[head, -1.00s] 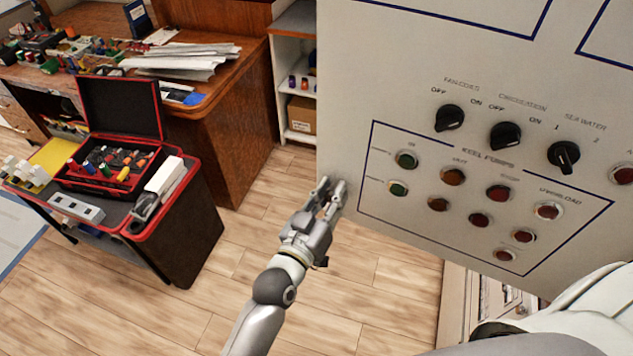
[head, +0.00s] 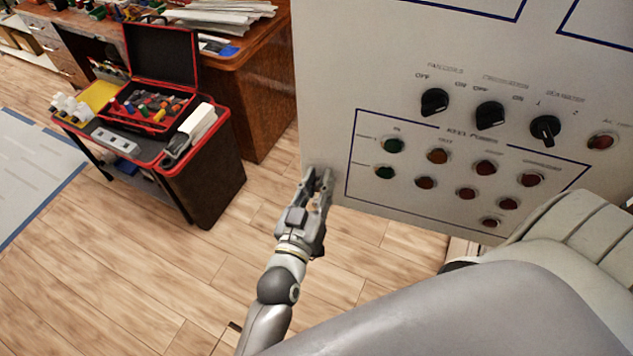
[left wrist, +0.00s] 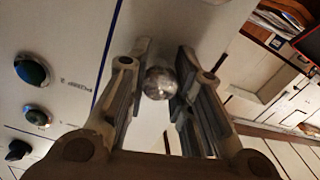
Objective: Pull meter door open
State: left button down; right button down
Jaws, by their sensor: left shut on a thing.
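The meter door (head: 400,60) is a large pale grey panel with black rotary knobs, coloured round lights and blue outlines, on the right of the head view. Its left edge hangs over the floor. My left gripper (head: 318,178) is at the door's lower left edge. In the left wrist view, my left gripper (left wrist: 160,90) is shut on a round metal knob (left wrist: 160,82), which sits between its fingers near that edge. The door's face (left wrist: 60,65) fills the left of that view. The door's hinge side is out of frame. My right gripper is not in view.
A black and red cart (head: 215,175) with an open toolbox (head: 165,60) and a power strip (head: 115,140) stands at left. A wooden desk (head: 265,90) is behind it. Wood floor (head: 150,260) between the cart and my left arm is clear. My own grey body parts fill the lower right.

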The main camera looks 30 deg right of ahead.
pick_arm(q)
jog(key=shift+w+r, duration=0.15)
jog(key=shift+r, duration=0.25)
jog(key=c, duration=1.4)
grip_release()
jog(key=shift+o, duration=1)
jog(key=shift+f, duration=0.2)
jog(key=shift+s+a+f, duration=0.15)
jog(key=shift+s+a, duration=0.2)
jog(key=shift+s, duration=0.1)
jog(key=v, duration=1.1)
